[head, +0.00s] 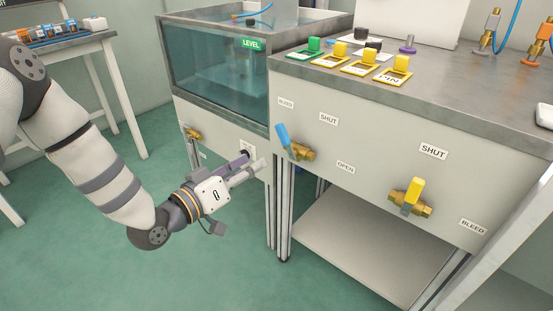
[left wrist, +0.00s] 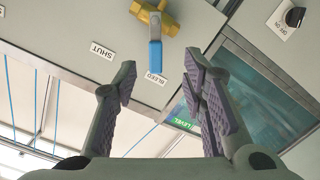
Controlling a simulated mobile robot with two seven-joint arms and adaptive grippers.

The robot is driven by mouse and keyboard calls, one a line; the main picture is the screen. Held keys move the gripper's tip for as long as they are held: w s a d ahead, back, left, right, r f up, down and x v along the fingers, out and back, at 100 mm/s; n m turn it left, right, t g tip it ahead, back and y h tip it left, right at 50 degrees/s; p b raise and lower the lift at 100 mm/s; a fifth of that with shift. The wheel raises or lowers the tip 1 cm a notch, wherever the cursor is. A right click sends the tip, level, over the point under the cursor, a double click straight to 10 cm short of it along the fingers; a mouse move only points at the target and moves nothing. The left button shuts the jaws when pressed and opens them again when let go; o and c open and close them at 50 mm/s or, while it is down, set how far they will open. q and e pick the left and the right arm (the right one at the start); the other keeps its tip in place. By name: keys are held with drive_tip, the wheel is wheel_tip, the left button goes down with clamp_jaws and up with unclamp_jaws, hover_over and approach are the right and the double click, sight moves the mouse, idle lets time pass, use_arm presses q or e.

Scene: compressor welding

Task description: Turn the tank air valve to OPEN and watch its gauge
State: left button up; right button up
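A brass valve with a blue lever (head: 282,135) is on the bench's front panel, beside the water tank (head: 222,68). Its lever points up and slightly left, toward a BLEED label (head: 286,103); SHUT (head: 328,119) and OPEN (head: 345,167) labels are to its right. A second valve with a yellow lever (head: 413,190) is further right. No label names the tank air valve, and I see no gauge. My left gripper (head: 251,168) is open and empty, left of and below the blue lever. The left wrist view shows the blue lever (left wrist: 155,55) beyond the open fingers (left wrist: 160,88).
Tagged green and yellow blocks (head: 362,67) are on the bench top (head: 450,75). A small brass valve (head: 193,133) is below the tank, and an OFF-ON knob (left wrist: 294,17) shows in the wrist view. A side table (head: 70,42) is at upper left. Floor near my left arm is clear.

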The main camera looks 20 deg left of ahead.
sight(280, 135)
use_arm(q)
drive_tip(key=shift+t, duration=0.4)
drive_tip(key=x, duration=0.4)
drive_tip(key=r+b+x, duration=0.1)
drive_tip(key=x, duration=0.2)
drive_tip(key=r+x, duration=0.1)
drive_tip(key=x, duration=0.3)
drive_tip(key=shift+w+a+b, duration=0.25)
drive_tip(key=shift+w+b, duration=0.05)
drive_tip(key=shift+w, duration=0.15)
drive_tip(key=shift+w+d, duration=0.2)
drive_tip(key=shift+w, duration=0.3)
clamp_jaws()
